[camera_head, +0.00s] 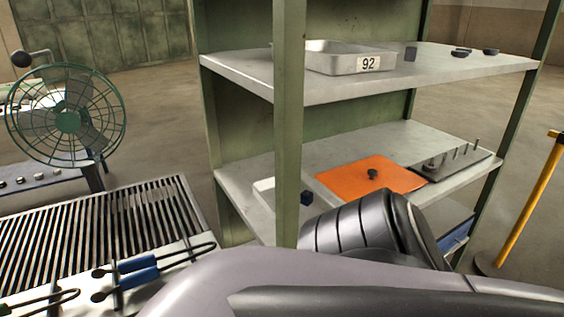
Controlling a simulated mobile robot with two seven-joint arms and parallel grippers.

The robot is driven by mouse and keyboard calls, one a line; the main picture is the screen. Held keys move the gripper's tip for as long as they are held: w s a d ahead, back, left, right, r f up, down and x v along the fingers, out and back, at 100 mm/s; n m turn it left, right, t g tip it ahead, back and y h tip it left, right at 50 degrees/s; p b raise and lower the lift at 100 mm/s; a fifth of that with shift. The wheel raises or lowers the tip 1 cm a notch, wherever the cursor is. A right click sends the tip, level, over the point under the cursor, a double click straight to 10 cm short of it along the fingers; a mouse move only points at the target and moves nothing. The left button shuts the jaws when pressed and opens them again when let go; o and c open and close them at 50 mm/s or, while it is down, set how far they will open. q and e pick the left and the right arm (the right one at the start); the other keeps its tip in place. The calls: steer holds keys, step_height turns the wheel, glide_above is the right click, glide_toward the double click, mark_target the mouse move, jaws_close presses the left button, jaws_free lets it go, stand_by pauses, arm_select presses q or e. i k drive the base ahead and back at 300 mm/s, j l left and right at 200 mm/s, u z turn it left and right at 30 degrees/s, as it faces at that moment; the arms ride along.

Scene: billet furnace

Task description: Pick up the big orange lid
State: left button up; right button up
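The big orange lid (350,180) lies flat on the middle shelf of the green metal rack. A small black knob (372,174) stands at its middle. Part of my arm, grey with a dark ribbed joint, crosses the lower part of the view in front of the rack and overlaps the lid's near edge in the picture. Neither of my grippers shows, so whether they are open or shut is hidden.
A rack post (289,120) stands left of the lid. A dark plate with pegs (452,162) lies right of it. Tray 92 (370,64) sits on the shelf above. A slatted table (195,252), tongs (138,264), fan (69,121) and yellow post (530,205) stand around.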

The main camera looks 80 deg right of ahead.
mark_target(351, 182)
steer(key=z, duration=3.05)
steer(key=u, duration=0.75)
steer(key=i+l+u, duration=0.1)
steer(key=l+u, duration=1)
steer(key=l, duration=0.7)
steer(key=k+l+u, duration=0.1)
steer(key=l, duration=0.3)
